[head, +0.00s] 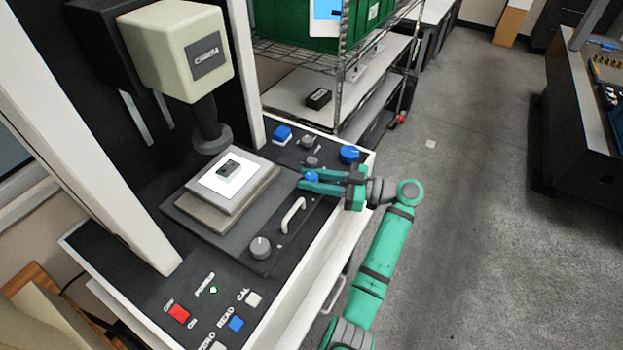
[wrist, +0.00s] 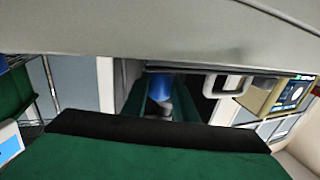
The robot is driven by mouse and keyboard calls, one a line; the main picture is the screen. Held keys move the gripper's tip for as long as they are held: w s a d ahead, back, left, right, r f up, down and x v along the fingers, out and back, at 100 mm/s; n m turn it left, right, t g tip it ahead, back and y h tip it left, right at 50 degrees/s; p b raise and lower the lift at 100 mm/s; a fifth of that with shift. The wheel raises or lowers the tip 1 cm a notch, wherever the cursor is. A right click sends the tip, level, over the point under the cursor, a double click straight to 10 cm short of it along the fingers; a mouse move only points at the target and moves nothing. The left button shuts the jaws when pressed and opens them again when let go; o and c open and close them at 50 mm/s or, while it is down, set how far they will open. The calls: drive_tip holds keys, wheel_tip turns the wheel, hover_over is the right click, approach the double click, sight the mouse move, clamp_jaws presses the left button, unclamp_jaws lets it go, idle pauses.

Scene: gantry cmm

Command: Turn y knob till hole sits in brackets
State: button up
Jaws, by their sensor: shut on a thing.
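My gripper (head: 306,179) is shut on a blue knob (head: 312,177) at the right side of the machine's black deck, with a green finger on either side of it. In the wrist view the blue knob (wrist: 160,88) shows between the fingers, partly hidden. No label on it is readable. A small dark part (head: 228,168) lies on a white plate (head: 215,188) on the stage, below the camera head (head: 180,50). A display (wrist: 293,94) shows at the right edge of the wrist view, too small and tilted to tell where hole or brackets are.
Another blue knob (head: 348,154) stands just behind my gripper. A grey knob (head: 260,247) and a pale handle (head: 294,215) sit nearer the front. Red, blue and white buttons lie at front left.

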drive_tip(key=shift+f, duration=0.1)
drive_tip(key=o, duration=0.8)
drive_tip(key=v, duration=1)
drive_tip(key=shift+d, duration=0.35)
